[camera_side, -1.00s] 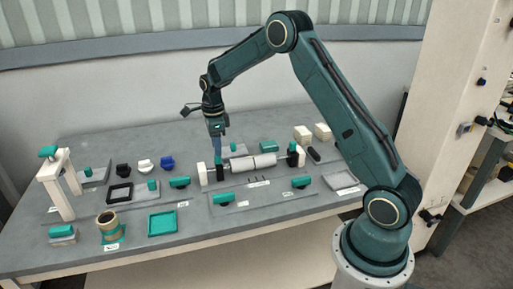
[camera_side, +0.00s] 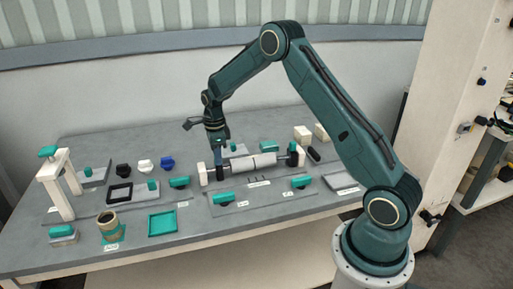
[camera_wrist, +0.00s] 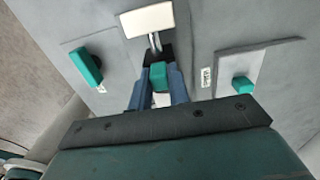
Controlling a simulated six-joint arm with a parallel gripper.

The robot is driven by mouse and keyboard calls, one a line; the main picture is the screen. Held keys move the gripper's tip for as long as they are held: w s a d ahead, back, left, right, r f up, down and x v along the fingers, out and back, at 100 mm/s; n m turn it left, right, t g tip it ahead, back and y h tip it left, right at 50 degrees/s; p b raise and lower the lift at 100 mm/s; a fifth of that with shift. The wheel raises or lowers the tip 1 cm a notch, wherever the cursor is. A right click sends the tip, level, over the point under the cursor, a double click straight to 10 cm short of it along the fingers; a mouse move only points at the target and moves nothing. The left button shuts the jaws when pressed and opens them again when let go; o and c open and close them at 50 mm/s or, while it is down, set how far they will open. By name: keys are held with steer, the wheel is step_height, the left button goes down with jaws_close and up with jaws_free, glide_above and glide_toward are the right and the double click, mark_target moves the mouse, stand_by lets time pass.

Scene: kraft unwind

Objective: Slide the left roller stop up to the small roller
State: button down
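The left roller stop is a black block with a teal knob (camera_wrist: 158,74), standing on the shaft near the left white end block (camera_side: 203,174), which also shows in the wrist view (camera_wrist: 148,19). My gripper (camera_side: 219,166) is lowered over this stop, with its two blue fingers (camera_wrist: 159,88) on either side of the knob. I cannot tell whether they press on it. The small pale roller (camera_side: 240,163) lies to the right of the stop on the same shaft. My fingers partly hide the stop and the space beside it.
The right roller stop (camera_side: 292,154) stands at the shaft's far end. Teal-handled plates (camera_side: 223,198) lie in front of the shaft. A white-legged frame (camera_side: 57,185), a teal tray (camera_side: 163,223) and small caps stand to the left.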

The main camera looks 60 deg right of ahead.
steer(key=shift+s+d, duration=0.95)
steer(key=c, duration=1.3)
jaws_free()
steer(key=shift+r, duration=0.15)
step_height(320, 180, up, 14)
steer(key=shift+f, duration=0.2)
